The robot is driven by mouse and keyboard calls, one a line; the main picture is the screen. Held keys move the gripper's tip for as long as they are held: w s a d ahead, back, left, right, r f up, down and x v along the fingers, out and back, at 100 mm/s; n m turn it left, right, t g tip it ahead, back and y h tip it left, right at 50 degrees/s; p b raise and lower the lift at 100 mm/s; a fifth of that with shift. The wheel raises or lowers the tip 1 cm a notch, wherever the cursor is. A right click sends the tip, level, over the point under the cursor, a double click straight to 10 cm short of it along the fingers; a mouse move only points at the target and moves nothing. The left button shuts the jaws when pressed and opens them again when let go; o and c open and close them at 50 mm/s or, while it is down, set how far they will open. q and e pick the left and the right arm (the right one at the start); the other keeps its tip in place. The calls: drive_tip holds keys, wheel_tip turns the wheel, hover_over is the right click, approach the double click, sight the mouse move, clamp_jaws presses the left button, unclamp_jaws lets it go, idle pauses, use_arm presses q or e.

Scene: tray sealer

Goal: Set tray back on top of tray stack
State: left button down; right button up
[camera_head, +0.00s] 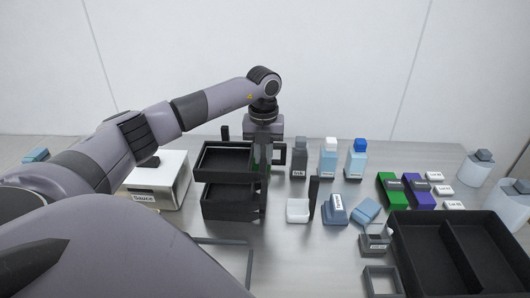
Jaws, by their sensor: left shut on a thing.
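The upper black tray (222,174) is left of centre in the head view. My left gripper (264,160) reaches down at its right end and is shut on it. The fingertips are partly lost against the dark tray and posts. The black tray stack (228,212) is directly below, and its front rim shows lower than the held tray. The held tray looks about level and a little above the stack, with a dark gap between them. I cannot tell whether they touch at the back. My right gripper is not in view.
A white labelled box (158,185) is close on the left. A large black divided bin (450,286) fills the front right.

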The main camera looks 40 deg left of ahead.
use_arm(q)
wheel_tip(320, 180, down, 5)
drive_tip(key=b, duration=0.3)
drive_tip(key=shift+r, duration=0.2)
drive_tip(key=shift+f+b, duration=0.65)
drive_tip(key=shift+f, duration=0.3)
drive_tip(key=shift+r+p, duration=0.1)
drive_tip(key=shift+p, duration=0.4)
drive_tip(key=c, duration=1)
unclamp_jaws()
drive_tip(key=c, duration=0.3)
